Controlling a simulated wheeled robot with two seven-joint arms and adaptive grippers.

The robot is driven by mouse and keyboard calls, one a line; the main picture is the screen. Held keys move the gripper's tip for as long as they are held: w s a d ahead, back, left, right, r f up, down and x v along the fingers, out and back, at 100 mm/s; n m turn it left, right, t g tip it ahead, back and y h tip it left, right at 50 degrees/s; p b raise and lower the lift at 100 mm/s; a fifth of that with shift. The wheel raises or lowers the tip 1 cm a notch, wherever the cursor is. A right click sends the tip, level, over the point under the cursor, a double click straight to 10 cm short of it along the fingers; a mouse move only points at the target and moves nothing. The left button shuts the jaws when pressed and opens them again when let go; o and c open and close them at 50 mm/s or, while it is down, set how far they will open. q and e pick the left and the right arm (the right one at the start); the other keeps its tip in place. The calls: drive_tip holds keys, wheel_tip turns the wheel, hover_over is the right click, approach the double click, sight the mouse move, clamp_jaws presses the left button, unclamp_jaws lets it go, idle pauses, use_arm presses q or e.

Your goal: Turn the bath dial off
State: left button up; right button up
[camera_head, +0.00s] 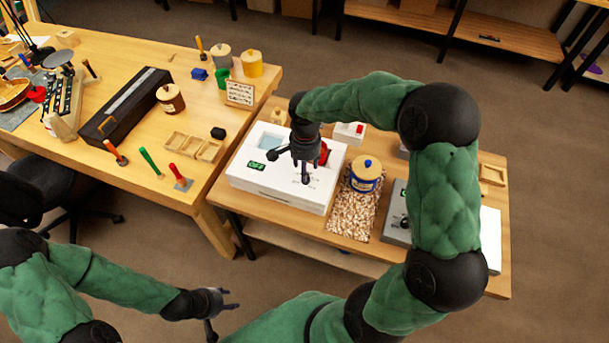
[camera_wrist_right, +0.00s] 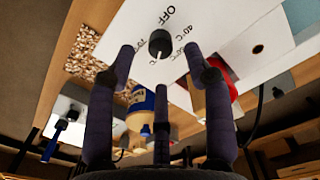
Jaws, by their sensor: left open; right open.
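The bath is a white box (camera_head: 285,194) on the small wooden table, with a blue-green basin and a green display (camera_head: 256,165) that appears to read OFF. Its black dial (camera_wrist_right: 159,43) shows in the right wrist view, beside printed OFF and temperature marks. A small white mark shows on the dial's lower side. My right gripper (camera_head: 299,160) is over the bath's top and hides the dial in the head view. In the wrist view its open fingers (camera_wrist_right: 159,62) spread around and below the dial, apparently apart from it. My left gripper (camera_head: 224,311) is open and empty, low in front of the tables.
A blue and cream pot (camera_head: 366,174) stands on a speckled mat (camera_head: 351,214) right of the bath. A grey device (camera_head: 397,228) with a knob sits further right, partly behind my right arm. The long workbench (camera_head: 190,190) at left holds tools and jars.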

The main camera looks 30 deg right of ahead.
drive_tip(key=shift+f+b, duration=0.45)
drive_tip(key=shift+f, duration=1.95)
clamp_jaws()
